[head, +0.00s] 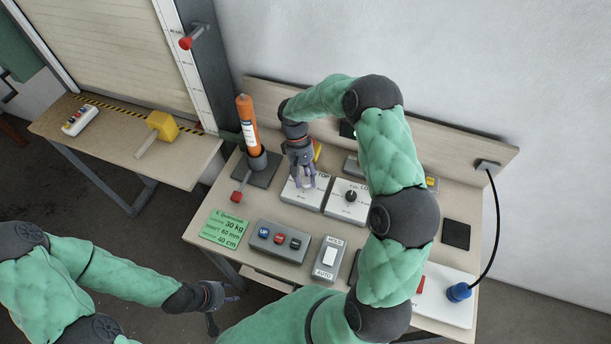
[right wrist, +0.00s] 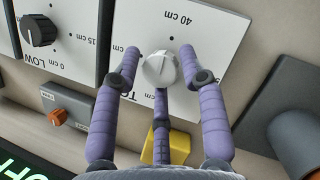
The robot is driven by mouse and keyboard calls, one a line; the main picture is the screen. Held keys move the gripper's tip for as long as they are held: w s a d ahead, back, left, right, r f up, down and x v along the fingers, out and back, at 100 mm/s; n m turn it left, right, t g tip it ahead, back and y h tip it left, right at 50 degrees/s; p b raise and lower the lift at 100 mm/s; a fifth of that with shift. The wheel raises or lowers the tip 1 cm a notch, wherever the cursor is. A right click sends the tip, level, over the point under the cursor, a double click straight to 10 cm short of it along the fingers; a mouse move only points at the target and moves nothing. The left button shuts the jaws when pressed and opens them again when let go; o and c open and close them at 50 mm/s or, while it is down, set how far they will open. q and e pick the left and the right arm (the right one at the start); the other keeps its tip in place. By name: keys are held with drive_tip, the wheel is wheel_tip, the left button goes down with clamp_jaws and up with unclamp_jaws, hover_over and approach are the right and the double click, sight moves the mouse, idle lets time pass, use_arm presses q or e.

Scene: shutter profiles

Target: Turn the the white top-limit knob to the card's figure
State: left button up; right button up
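The white top-limit knob (right wrist: 160,70) sits on a white plate (right wrist: 226,34), marked "40 cm" with a dot, in the right wrist view. Which way the knob points is unclear. My right gripper (right wrist: 160,54) has its fingers around the knob, one on each side and a third below, with slim gaps at the sides. In the head view my right gripper (head: 306,184) is over the plate and largely covers the knob. The green card (head: 224,228) lies at the table's front left; its last line reads 40 cm. My left gripper (head: 215,295) hangs off the table's front; its finger opening is unclear.
A black knob (head: 350,196) on a similar plate marked LOW is beside it. An orange cartridge (head: 247,122) stands in a holder to the left. A button box (head: 279,240) and a HOLD/AUTO switch (head: 329,258) are in front. My right arm hides the table's right middle.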

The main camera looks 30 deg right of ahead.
drive_tip(key=shift+o, duration=0.4)
drive_tip(key=shift+s+a, duration=0.15)
drive_tip(key=shift+w+r, duration=0.1)
drive_tip(key=shift+w, duration=0.1)
drive_tip(key=v, duration=1.1)
drive_tip(key=shift+r, duration=0.4)
drive_tip(key=shift+r, duration=0.1)
